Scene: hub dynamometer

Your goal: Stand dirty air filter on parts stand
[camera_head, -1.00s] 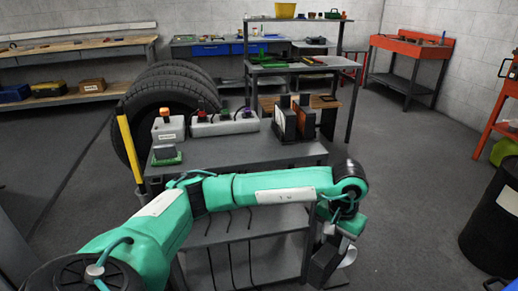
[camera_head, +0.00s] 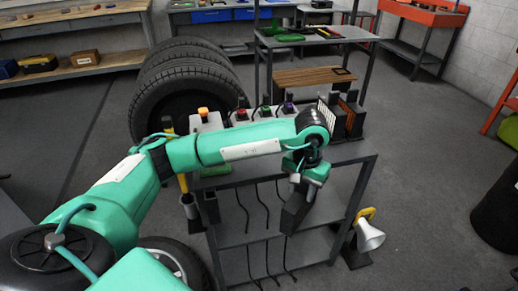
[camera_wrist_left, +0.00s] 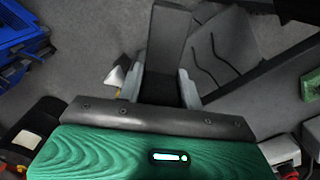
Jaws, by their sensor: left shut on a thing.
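My left gripper (camera_head: 306,180) is shut on a dark grey, flat block, which I take to be the dirty air filter (camera_head: 296,212). The block hangs below the gripper, in front of the grey table's near edge. In the left wrist view the filter (camera_wrist_left: 170,45) is between the two fingers (camera_wrist_left: 162,85) and points away from the palm. A dark slotted holder, likely the parts stand (camera_head: 356,121), is at the table's right end, behind and right of the gripper. A brown-and-white slatted panel (camera_head: 327,114) stands upright there. My right gripper is not in view.
The grey table (camera_head: 345,152) has a lower shelf and hanging black hooks. Boxes with coloured knobs (camera_head: 265,112) line its back, partly behind my arm. Tyres (camera_head: 185,90) stand behind left. A white-and-yellow megaphone-like object (camera_head: 369,236) is right of the table.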

